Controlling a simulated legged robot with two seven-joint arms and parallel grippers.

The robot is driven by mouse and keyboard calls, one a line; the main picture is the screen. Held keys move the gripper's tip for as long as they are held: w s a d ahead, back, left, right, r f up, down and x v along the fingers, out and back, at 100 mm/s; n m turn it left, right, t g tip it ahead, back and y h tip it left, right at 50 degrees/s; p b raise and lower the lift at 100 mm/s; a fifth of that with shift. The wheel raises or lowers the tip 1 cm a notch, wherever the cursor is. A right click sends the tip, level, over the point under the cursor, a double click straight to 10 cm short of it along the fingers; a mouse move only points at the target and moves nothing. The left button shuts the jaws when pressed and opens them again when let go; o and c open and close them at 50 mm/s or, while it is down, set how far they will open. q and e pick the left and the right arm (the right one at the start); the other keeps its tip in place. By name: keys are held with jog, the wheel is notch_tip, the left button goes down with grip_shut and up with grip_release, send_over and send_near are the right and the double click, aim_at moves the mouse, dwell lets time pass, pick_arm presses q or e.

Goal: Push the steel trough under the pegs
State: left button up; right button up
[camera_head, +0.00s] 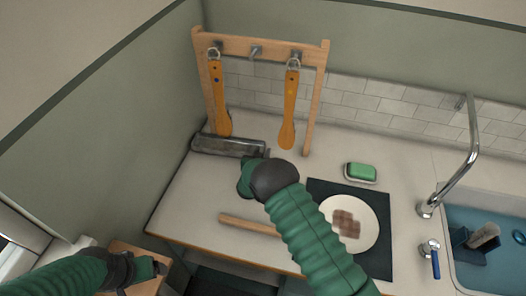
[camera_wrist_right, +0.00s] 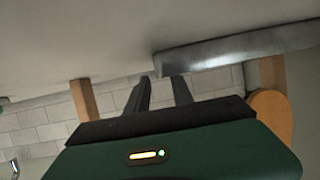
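The steel trough (camera_head: 228,147) lies on the counter at the foot of the wooden peg rack (camera_head: 238,48), towards its left side, below the left hanging brush. In the right wrist view the trough (camera_wrist_right: 235,50) is a grey bar close to my fingertips; I cannot tell whether they touch it. My right gripper (camera_wrist_right: 158,82) has its two fingers apart with nothing between them. In the head view its hand is by the trough's near right end, its fingers mostly hidden. My left gripper (camera_head: 157,267) is low at the left, its opening unclear.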

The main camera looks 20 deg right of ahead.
jog(key=shift+x, duration=0.9)
grip_shut()
dwell(0.8)
